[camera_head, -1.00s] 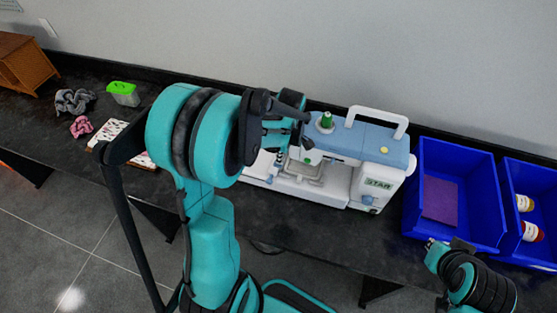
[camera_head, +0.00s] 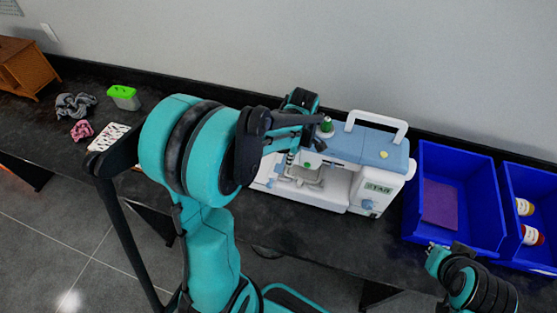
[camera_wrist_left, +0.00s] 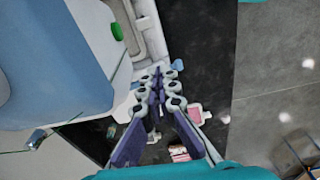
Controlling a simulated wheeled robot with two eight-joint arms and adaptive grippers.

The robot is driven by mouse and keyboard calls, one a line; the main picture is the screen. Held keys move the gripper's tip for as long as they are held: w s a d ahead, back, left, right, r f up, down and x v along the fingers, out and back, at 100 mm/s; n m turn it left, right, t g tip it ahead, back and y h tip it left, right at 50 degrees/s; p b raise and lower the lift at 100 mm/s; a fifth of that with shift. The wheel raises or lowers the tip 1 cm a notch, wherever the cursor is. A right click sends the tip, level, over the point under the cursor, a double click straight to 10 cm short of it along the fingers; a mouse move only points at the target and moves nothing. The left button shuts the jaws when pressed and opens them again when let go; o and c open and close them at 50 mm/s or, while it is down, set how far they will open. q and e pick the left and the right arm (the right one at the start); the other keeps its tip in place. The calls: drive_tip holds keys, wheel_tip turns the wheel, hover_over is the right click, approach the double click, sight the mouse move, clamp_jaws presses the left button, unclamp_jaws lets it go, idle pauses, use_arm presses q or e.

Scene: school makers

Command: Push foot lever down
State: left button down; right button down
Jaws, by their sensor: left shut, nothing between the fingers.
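The white and light-blue sewing machine (camera_head: 345,149) stands on the dark bench. Its needle and presser-foot area (camera_head: 306,172) faces the front of the bench. My left gripper (camera_wrist_left: 157,82) is shut and empty, with its fingers together beside the white body of the machine. In the head view my left gripper (camera_head: 293,156) is at the left end of the machine, partly covered by my own arm. I cannot make out the foot lever for certain or tell whether the fingers touch it.
A blue bin (camera_head: 487,200) with a purple sheet (camera_head: 440,203) stands right of the machine. Another blue bin (camera_head: 540,183) holds jars. A green-lidded container (camera_head: 124,97), crumpled fabrics (camera_head: 76,106) and a wooden box (camera_head: 25,68) are at the left.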

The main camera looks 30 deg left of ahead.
use_arm(q)
wheel_tip(320, 180, up, 10)
drive_tip(key=d, duration=0.1)
drive_tip(key=shift+r, duration=0.15)
idle(0.5)
drive_tip(key=s+d+f+m+t+b, duration=0.3)
drive_tip(key=s+f+m+b, duration=0.2)
drive_tip(key=m, duration=0.5)
drive_tip(key=s+d+f+m+t+h+b, duration=0.1)
drive_tip(key=s+d+f+m+t+b, duration=0.3)
drive_tip(key=m, duration=0.6)
drive_tip(key=s+f+b, duration=0.1)
drive_tip(key=s+b, duration=0.1)
drive_tip(key=shift+s+f, duration=0.3)
drive_tip(key=shift+f, duration=0.05)
